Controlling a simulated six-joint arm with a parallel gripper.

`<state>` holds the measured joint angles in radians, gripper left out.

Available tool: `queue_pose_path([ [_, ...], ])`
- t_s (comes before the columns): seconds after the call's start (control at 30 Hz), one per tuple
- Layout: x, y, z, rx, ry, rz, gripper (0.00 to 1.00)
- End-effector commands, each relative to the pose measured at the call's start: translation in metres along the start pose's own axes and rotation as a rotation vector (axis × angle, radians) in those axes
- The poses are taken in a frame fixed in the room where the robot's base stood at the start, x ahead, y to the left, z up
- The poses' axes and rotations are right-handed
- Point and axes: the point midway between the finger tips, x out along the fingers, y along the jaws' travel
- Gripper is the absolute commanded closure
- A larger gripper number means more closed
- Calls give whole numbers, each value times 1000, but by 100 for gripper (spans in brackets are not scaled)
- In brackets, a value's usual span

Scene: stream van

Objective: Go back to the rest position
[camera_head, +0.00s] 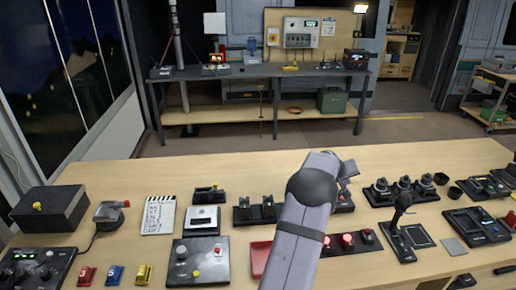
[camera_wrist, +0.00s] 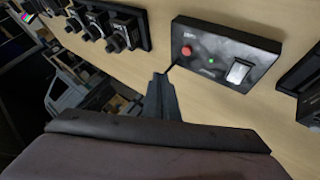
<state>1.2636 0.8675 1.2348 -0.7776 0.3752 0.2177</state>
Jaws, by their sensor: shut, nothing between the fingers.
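My gripper (camera_wrist: 166,82) shows in the wrist view with its narrow dark fingers together and nothing between them. The fingertips appear close to the left edge of a black control box (camera_wrist: 226,56) with a red button (camera_wrist: 186,51), a green light and a white rocker switch (camera_wrist: 238,71). I cannot tell whether they touch it. In the head view my grey arm (camera_head: 308,215) reaches up over the middle of the bench, and the fingers cannot be made out there.
The wooden bench (camera_head: 130,170) holds many devices: a black box (camera_head: 48,210) at left, a clapperboard (camera_head: 159,215), a joystick (camera_head: 402,212) at right, and lit red buttons (camera_head: 348,240) beside my arm. A strip behind the devices is bare. A second workbench (camera_head: 350,75) stands farther back.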

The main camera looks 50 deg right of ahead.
Motion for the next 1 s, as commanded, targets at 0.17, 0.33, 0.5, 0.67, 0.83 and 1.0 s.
queue_pose_path([
  [0.17,-14,-24,-8,-17,1,-30,100],
  [0.33,-54,-87,-22,-60,-1,-113,100],
  [0.5,-122,-176,-22,-136,-18,-235,100],
  [0.67,-196,-255,2,-226,-45,-353,100],
  [0.83,-278,-323,52,-337,-86,-473,100],
  [1.0,-356,-368,126,-468,-138,-585,100],
])
